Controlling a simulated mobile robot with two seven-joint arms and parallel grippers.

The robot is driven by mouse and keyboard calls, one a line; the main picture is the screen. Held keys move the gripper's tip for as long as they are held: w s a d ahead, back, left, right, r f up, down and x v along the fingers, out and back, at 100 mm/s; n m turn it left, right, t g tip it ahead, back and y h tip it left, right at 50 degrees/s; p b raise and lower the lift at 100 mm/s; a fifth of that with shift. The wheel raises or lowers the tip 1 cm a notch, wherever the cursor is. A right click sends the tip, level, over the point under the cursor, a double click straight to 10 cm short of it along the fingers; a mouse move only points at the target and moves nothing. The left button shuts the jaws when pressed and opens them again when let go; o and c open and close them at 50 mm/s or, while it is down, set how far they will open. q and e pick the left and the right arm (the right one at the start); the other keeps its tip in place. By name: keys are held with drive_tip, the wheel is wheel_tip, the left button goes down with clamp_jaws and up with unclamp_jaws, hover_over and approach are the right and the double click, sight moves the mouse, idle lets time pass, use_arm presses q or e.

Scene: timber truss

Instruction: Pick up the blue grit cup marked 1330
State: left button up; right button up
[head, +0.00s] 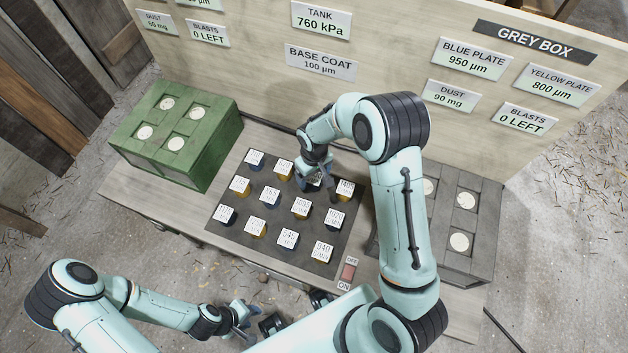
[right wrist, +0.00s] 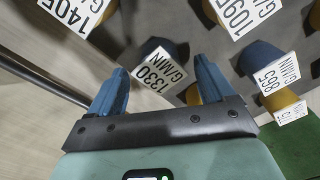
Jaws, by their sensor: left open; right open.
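The blue grit cup marked 1330 (right wrist: 160,70) shows in the right wrist view between the tips of my right gripper's blue fingers. Its white label faces the camera and its dark blue side shows behind. My right gripper (head: 318,177) is open over the back right of the dark mat in the head view and hides most of this cup. I cannot tell the height left between fingers and cup. My left gripper (head: 243,318) is open and empty at the front of the bench, away from the cups.
Cups marked 1405 (right wrist: 72,12), 1095 (right wrist: 238,15) and 865 (right wrist: 280,75) stand close by, with several others on the dark mat (head: 222,205). A green box (head: 190,165) is left, a grey box (head: 470,245) right. An upright sign board (head: 400,60) stands behind.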

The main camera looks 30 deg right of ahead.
wheel_tip(320, 180, down, 2)
drive_tip(key=shift+f, duration=0.2)
drive_tip(key=c, duration=1.2)
drive_tip(key=shift+c, duration=0.2)
